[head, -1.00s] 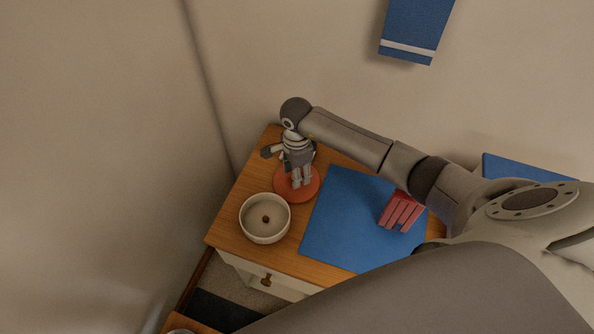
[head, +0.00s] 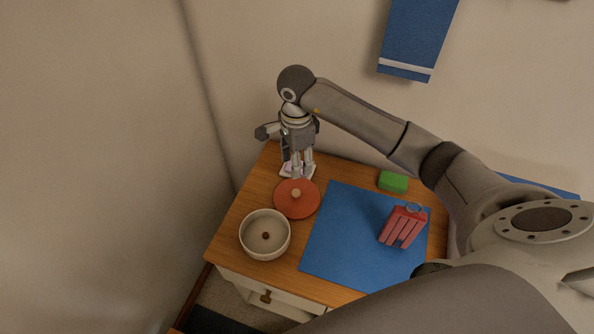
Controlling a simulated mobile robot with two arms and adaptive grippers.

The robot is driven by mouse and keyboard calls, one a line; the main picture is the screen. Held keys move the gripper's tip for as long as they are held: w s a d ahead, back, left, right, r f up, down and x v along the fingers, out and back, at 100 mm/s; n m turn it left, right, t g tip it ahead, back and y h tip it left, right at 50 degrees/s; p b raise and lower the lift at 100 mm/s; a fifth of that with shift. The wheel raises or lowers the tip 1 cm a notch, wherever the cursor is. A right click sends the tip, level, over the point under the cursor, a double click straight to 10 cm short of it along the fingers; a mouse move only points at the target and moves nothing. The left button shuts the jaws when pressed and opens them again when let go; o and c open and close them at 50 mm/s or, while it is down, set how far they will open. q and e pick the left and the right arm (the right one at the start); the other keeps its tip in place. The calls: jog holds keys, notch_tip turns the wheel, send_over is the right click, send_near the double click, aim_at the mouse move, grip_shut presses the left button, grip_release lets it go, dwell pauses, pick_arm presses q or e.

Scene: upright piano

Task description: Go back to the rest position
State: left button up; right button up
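One arm comes in from the right, and my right gripper (head: 301,172) points down at its end near the back left of the wooden table (head: 233,225). Its two fingers look apart, with nothing clearly held between them. The fingertips are just behind a round red-orange lid-like disc (head: 297,199) with a small knob, which lies flat on the table. A small pale pinkish patch shows by the fingertips; I cannot tell what it is. My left gripper is not in view.
A white round bowl (head: 250,247) with a small brown thing inside stands front left. A blue mat (head: 335,240) carries a red ribbed object (head: 403,226). A green block (head: 393,182) lies behind the mat. The wall is close behind; a blue striped cloth (head: 415,35) hangs there.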

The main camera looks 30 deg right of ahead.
jog(key=shift+r, duration=0.4)
jog(key=shift+r, duration=0.1)
